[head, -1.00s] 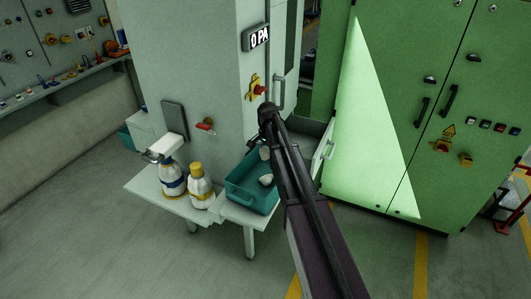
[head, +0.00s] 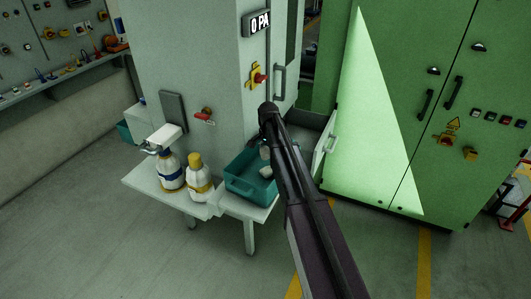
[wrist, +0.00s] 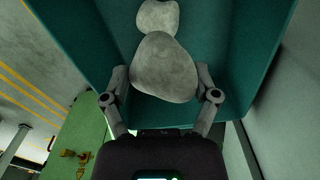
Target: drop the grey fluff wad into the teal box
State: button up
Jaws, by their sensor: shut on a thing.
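The grey fluff wad (wrist: 163,70) is pale and rounded, and it sits between the two fingers of my gripper (wrist: 162,92), which is shut on it. A smaller pale lump (wrist: 157,17) shows just beyond it in the wrist view; I cannot tell whether it is part of the same wad. The teal box (head: 243,188) stands open on a small shelf in the head view. Its teal walls surround the wad in the wrist view (wrist: 265,30). In the head view, pale lumps (head: 266,172) show at the box beside my arm, which hides my fingers and the box's right side.
Two white bottles, one with a blue band (head: 169,177) and one with a yellow cap (head: 198,180), stand left of the box. A grey cabinet (head: 205,75) rises behind the shelf. A green cabinet (head: 390,120) stands right. The floor in front is clear.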

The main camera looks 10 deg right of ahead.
jog(key=o, duration=0.8)
jog(key=shift+c, duration=0.2)
jog(key=shift+s, duration=0.2)
jog(key=s+a+n, duration=0.1)
jog(key=s+n, duration=0.9)
jog(key=s, duration=1.9)
